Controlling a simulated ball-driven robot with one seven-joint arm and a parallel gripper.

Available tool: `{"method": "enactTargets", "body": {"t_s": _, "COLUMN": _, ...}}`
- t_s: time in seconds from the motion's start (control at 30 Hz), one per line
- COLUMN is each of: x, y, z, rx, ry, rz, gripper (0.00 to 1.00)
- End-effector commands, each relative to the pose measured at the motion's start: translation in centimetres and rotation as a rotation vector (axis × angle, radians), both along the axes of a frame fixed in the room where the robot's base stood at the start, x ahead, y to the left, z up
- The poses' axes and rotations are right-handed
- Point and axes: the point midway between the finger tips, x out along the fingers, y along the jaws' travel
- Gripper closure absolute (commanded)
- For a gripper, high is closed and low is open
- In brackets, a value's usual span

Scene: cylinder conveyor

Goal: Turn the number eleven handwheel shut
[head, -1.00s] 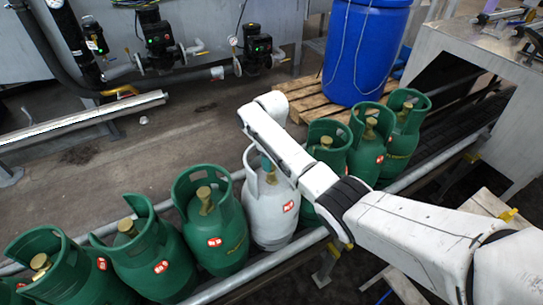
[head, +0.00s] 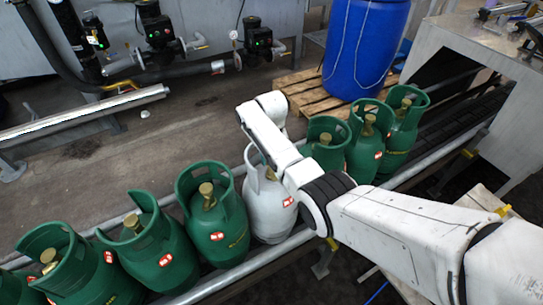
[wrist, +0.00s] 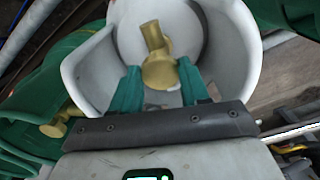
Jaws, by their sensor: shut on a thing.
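A white gas cylinder (head: 268,212) stands in the row on the conveyor, with a red label whose number I cannot read. In the wrist view, its white collar (wrist: 85,70) curves around a brass valve with a round knob-like handwheel (wrist: 160,72) on top. My gripper (wrist: 160,84) reaches into the collar from its open side. Its two teal fingers stand on either side of the brass handwheel and are shut on it. In the head view my arm hides the fingers and most of the valve.
Green cylinders (head: 213,225) with brass valves stand close on both sides of the white one. Metal rails (head: 225,283) run along the row. A blue drum (head: 365,45) stands on a wooden pallet (head: 300,92) behind. A grey metal housing (head: 500,75) spans the conveyor at right.

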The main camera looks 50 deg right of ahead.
Motion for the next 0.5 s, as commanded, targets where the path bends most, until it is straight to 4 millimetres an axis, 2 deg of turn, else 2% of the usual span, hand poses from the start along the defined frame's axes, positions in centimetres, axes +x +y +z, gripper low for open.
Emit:
{"method": "enactTargets", "body": {"t_s": 0.2, "x": 0.08, "y": 0.04, "z": 0.07, "rx": 0.000, "ry": -0.001, "rz": -0.090, "gripper": 0.85}}
{"method": "enactTargets", "body": {"t_s": 0.5, "x": 0.09, "y": 0.01, "z": 0.06, "rx": -0.001, "ry": -0.002, "rz": -0.134, "gripper": 0.85}}
